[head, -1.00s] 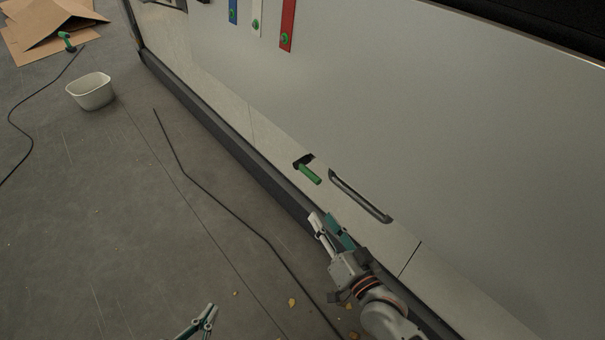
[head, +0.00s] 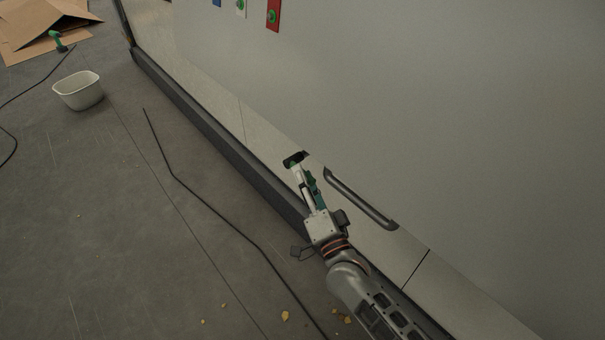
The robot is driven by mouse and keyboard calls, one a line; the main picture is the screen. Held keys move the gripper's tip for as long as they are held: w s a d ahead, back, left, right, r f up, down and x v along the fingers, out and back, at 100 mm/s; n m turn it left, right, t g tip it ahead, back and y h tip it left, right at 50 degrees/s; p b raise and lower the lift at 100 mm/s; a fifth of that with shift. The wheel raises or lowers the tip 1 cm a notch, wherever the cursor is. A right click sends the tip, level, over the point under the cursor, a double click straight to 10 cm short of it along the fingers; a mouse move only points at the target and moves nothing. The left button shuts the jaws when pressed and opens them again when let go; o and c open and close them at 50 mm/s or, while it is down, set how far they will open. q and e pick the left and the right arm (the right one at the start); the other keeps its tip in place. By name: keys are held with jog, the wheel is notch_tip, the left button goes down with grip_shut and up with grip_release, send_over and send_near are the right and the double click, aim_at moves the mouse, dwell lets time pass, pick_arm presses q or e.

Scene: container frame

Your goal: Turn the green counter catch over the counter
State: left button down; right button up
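The counter catch shows as a dark base (head: 295,158) on the pale panel along the wall's lower edge, left of a dark bar handle. Its green lever is mostly hidden by my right gripper. My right gripper (head: 304,178) reaches up to the catch from below, one pale finger and one green finger lying over where the lever is. The fingers look close together, but I cannot tell whether they are shut on the lever or only around it. My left gripper is not in view.
The dark bar handle (head: 361,199) is just right of my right gripper. A dark ledge (head: 215,134) runs along the wall's foot. A white bin (head: 79,91), cables and cardboard (head: 40,28) lie on the floor at left. Red (head: 273,15) and other coloured tags hang above.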

jog(key=shift+w+a, duration=0.15)
jog(key=shift+w, duration=0.45)
jog(key=shift+r, duration=0.15)
grip_shut()
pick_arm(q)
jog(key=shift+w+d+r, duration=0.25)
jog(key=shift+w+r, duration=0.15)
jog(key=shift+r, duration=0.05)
